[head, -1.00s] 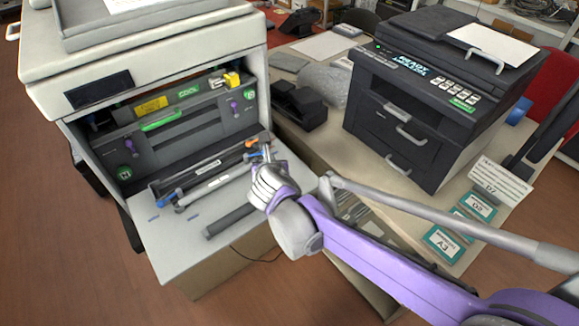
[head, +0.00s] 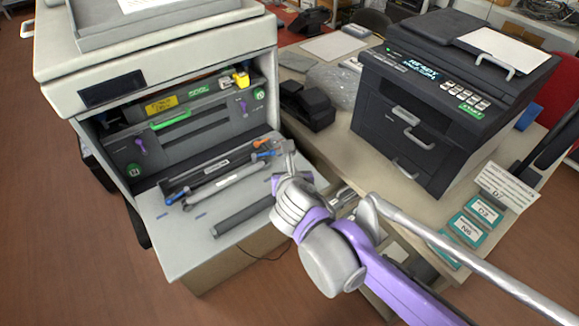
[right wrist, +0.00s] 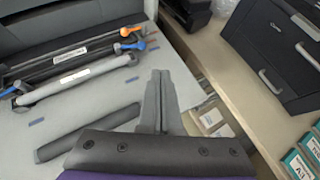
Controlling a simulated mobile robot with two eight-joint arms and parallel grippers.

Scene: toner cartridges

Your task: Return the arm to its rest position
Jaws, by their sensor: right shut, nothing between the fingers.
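My right gripper (head: 289,158) is above the right edge of the big printer's pulled-out front tray (head: 178,233), apart from the cartridges. In the right wrist view its fingers (right wrist: 160,82) are pressed together and empty. My left gripper is not in view.
The open printer (head: 165,60) stands at the left. A black printer (head: 440,105) sits on the beige desk (head: 345,140) at the right, near teal-edged cards (head: 466,229) and a small label sign (head: 507,185). A black device (head: 307,104) stands behind my gripper.

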